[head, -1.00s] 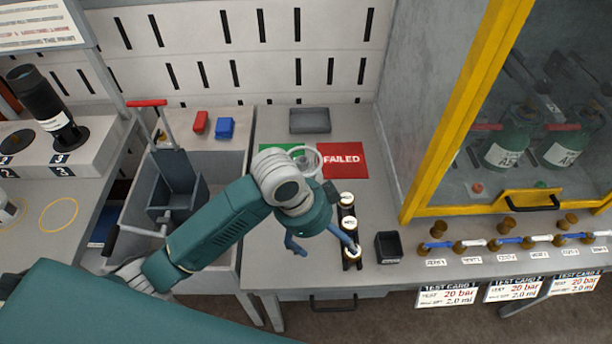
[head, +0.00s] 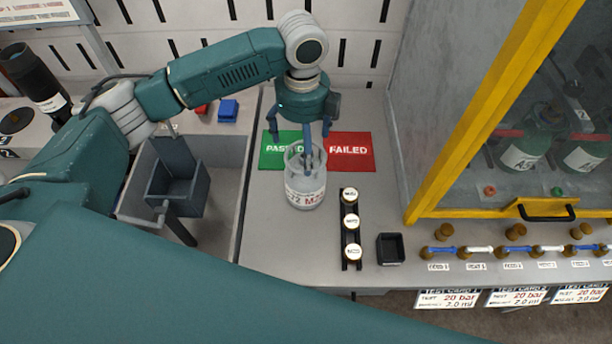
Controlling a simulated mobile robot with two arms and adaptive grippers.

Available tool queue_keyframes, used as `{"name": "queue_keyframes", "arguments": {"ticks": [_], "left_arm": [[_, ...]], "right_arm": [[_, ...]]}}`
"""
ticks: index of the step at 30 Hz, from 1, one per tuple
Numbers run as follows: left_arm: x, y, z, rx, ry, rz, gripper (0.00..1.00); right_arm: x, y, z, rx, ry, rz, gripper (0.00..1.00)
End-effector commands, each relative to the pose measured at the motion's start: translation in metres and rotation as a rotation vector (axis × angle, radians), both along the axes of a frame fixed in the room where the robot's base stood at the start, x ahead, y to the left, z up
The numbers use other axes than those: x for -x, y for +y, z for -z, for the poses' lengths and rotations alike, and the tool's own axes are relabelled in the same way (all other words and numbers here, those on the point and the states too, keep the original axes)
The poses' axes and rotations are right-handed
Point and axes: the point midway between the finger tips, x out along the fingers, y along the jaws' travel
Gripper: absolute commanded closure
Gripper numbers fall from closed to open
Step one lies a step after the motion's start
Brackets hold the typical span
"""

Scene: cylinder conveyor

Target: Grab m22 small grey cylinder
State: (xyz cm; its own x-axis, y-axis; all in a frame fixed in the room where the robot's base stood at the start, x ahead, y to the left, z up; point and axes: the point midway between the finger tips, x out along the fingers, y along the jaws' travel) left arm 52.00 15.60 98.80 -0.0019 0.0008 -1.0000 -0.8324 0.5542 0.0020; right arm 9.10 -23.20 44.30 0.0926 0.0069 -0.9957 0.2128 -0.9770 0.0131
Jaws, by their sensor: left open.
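A small grey cylinder (head: 305,190) with a ring-shaped collar on top stands upright on the grey bench, in front of the green and red mats. Its label is partly readable as "2 M". My left gripper (head: 303,150) is above and just behind it, pointing down with its fingers spread open. One finger overlaps the collar in the picture; I cannot tell whether it touches. My right gripper is not in view.
A black rack (head: 351,230) with several white-topped pieces and a small black tray (head: 390,249) stand to the right of the cylinder. The green mat (head: 272,160) and red FAILED mat (head: 352,160) lie behind. A yellow-framed cabinet (head: 448,150) bounds the right side.

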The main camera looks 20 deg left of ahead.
Motion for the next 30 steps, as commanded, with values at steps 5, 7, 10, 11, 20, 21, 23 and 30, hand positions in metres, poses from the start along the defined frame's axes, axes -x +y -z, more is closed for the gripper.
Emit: {"name": "queue_keyframes", "arguments": {"ticks": [5, 7, 10, 11, 20, 21, 23, 30], "left_arm": [[0.000, -0.001, 0.012, -0.001, 0.000, -0.001, 0.07], [0.002, -0.003, 0.019, -0.001, 0.003, 0.000, 0.07], [0.002, -0.005, 0.034, -0.001, 0.003, -0.001, 0.07], [0.003, -0.006, 0.039, -0.001, 0.003, 0.000, 0.07], [0.001, -0.006, 0.061, 0.001, -0.003, 0.000, 0.07], [0.001, -0.006, 0.061, 0.001, -0.003, 0.000, 0.07], [0.001, -0.006, 0.061, 0.001, -0.003, 0.000, 0.07], [0.001, -0.006, 0.061, 0.000, -0.002, 0.000, 0.51]], "right_arm": [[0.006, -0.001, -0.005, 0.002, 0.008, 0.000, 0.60], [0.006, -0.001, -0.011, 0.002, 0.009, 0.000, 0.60], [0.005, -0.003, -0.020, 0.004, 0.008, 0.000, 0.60], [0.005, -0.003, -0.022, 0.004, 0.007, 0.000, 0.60], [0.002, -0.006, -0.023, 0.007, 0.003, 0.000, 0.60], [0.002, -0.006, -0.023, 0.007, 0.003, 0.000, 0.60], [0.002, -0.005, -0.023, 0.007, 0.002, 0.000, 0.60], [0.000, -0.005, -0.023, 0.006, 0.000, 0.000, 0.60]]}}
